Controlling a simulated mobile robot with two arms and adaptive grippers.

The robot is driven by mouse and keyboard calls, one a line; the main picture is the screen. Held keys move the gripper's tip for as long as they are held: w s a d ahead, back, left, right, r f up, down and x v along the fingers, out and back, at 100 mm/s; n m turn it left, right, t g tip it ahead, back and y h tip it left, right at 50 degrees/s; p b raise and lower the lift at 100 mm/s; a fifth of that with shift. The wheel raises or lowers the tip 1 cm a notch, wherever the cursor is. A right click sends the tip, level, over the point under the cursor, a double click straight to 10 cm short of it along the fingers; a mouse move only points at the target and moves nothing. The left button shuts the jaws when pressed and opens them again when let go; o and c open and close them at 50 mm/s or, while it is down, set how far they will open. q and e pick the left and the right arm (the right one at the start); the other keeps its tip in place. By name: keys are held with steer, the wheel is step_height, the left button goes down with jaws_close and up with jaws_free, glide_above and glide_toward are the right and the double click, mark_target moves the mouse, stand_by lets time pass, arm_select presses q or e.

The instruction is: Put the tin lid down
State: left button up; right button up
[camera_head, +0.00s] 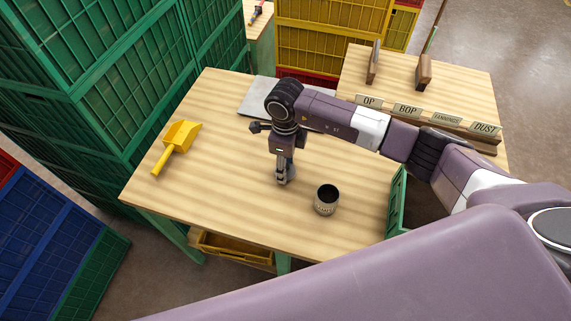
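A small tin (326,204) with a pale label stands upright on the wooden table, right of centre. Its top shows dark, as if open. My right gripper (283,179) points down just left of the tin and apart from it, close to the tabletop. Its fingers look close together, with a small grey shape beside them. I cannot tell whether that shape is the tin lid or part of the gripper. No lid is clearly visible elsewhere. My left gripper is not in view.
A yellow scoop (178,143) lies at the table's left. A grey plate (257,97) lies behind my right arm. Labelled cards (407,110) stand on a rack at the right. Green crates (100,80) stand at the left. The table's front left is clear.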

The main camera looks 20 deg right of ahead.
steer(key=shift+f, duration=0.1)
steer(key=o, duration=0.9)
steer(key=shift+r, duration=0.3)
steer(key=shift+w+r, duration=0.1)
steer(key=shift+r, duration=0.2)
steer(key=shift+r+b, duration=1.75)
steer(key=shift+r, duration=3.85)
